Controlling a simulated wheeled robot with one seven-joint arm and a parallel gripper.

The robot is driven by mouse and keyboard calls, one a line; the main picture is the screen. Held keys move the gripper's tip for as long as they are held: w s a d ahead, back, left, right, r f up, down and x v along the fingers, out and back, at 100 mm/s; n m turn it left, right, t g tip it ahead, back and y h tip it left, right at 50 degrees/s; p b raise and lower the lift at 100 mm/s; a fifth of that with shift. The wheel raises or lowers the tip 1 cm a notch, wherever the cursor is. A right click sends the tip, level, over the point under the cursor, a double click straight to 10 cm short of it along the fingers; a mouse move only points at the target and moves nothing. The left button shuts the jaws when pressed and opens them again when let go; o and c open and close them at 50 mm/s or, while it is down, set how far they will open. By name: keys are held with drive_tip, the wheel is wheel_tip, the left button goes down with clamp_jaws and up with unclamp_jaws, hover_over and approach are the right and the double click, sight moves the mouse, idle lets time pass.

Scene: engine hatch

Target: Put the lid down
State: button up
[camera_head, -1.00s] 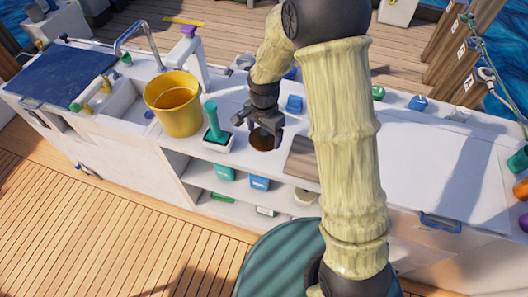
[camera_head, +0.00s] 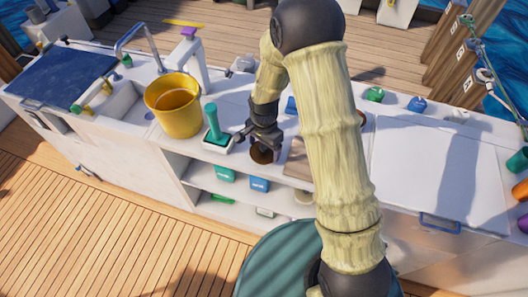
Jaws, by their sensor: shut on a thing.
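My gripper (camera_head: 263,142) points down over the counter, right of the green-handled brush in its white holder (camera_head: 216,140). It is shut on a small brown round thing (camera_head: 262,155), partly hidden by the fingers; I cannot tell what it is. A large white panel (camera_head: 440,170) with a blue handle (camera_head: 440,223) at its front edge lies flat at the right of the counter and looks like a hatch lid. My gripper is well left of it and apart from it. My arm crosses in front of the counter between them.
A yellow bucket (camera_head: 175,112) stands left of the brush, near the sink and tap (camera_head: 130,40). A brown board (camera_head: 298,158) lies right of my gripper. Small blue and green items stand along the back edge. Open shelves with boxes (camera_head: 259,184) lie below.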

sight(264, 152)
drive_tip(key=shift+f, duration=1.8)
drive_tip(key=o, duration=0.8)
drive_tip(key=shift+o, duration=0.2)
drive_tip(key=shift+r, duration=0.1)
wheel_tip(264, 152, up, 12)
drive_tip(key=shift+f+b, duration=0.1)
drive_tip(key=shift+b, duration=0.2)
drive_tip(key=shift+d, duration=0.1)
